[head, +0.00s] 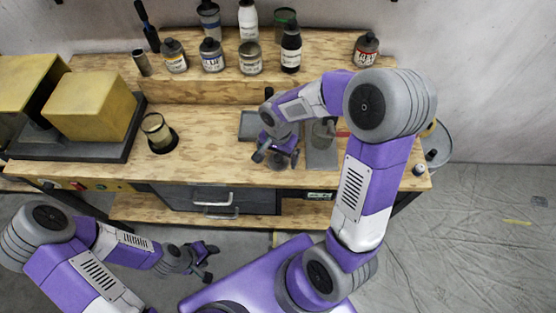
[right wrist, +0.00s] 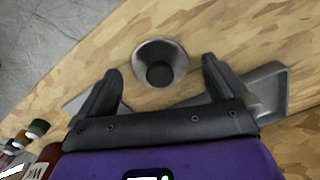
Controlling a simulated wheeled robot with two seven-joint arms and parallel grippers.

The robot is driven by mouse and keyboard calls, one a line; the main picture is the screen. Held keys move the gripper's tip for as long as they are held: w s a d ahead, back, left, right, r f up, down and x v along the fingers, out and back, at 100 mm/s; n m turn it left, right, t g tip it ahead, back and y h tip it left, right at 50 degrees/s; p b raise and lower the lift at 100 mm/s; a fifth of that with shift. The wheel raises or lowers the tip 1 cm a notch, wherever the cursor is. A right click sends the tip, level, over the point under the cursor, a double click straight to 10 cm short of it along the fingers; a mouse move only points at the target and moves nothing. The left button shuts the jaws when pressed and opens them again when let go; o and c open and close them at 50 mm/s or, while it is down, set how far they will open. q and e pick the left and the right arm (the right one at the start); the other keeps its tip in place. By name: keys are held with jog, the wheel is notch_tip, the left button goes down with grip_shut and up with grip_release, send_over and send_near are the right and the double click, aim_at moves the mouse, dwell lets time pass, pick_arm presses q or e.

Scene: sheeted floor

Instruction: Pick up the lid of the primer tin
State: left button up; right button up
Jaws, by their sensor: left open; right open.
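My right gripper (head: 277,159) is low over the front of the wooden bench, open and empty. In the right wrist view, a round grey metal piece with a dark centre (right wrist: 160,64) lies on the wood between and beyond the open fingertips, apart from both. I cannot tell whether it is the primer tin's lid. In the head view it is mostly hidden by the gripper. An open-looking tin (head: 155,128) stands at the bench's left, by a dark round patch. My left gripper (head: 210,263) is open and empty in front of the bench, below its top.
Several bottles and a tin (head: 250,60) stand on the raised back shelf (head: 330,66). A yellow block (head: 92,100) sits on a dark base at left. A grey tray (right wrist: 264,88) lies close to the right finger. Bare wood lies between the left tin and my right gripper.

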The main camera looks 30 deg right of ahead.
jog(key=shift+f, duration=0.3)
jog(key=shift+c, duration=0.5)
jog(key=c, duration=1)
